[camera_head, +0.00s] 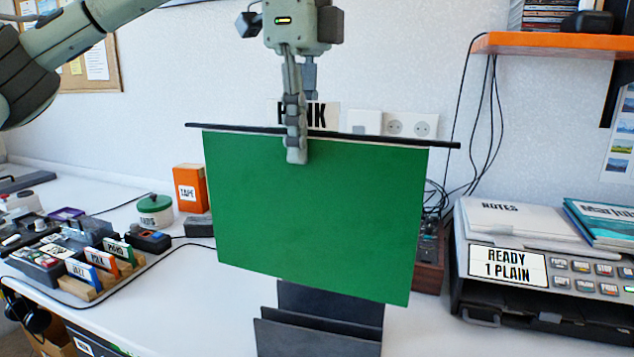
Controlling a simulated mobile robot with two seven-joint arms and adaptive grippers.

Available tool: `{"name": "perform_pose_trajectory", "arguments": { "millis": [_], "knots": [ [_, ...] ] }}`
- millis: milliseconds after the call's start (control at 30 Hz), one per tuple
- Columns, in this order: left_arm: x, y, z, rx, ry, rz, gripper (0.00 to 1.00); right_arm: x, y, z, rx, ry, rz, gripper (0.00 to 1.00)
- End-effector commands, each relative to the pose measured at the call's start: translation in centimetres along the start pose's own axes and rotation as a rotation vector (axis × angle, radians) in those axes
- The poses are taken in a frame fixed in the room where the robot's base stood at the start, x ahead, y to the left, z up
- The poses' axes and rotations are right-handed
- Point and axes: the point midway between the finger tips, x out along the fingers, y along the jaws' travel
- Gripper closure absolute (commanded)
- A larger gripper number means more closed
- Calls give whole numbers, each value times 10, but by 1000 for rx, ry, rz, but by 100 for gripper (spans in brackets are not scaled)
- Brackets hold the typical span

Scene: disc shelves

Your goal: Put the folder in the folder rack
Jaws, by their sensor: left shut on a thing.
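The folder (310,215) is a green sheet hanging from a thin black bar along its top edge. My left gripper (295,152) comes down from above and is shut on the middle of the folder's top edge. The folder hangs slightly tilted, its right side lower. The folder rack (315,335) is black with upright plates and stands on the white table below the folder. The folder hides the rack's back upper part, so I cannot tell whether the two touch. My right gripper is not in view.
A printer (545,275) with papers on top stands at the right. An orange shelf (555,44) juts out at the upper right. An orange box (190,188), a green-lidded tin (155,210) and a small wooden rack (105,275) stand at the left.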

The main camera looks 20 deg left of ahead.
Motion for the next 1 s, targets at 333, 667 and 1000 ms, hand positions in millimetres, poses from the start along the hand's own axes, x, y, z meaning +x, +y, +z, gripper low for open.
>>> {"name": "perform_pose_trajectory", "arguments": {
  "millis": [333,667,1000],
  "knots": [
    [29,2,-20,-3,-1,0,100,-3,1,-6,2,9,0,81],
    [52,1,-20,-2,1,-2,100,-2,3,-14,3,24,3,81],
    [58,2,-20,-2,1,0,100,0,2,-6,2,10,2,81]
  ]
}}
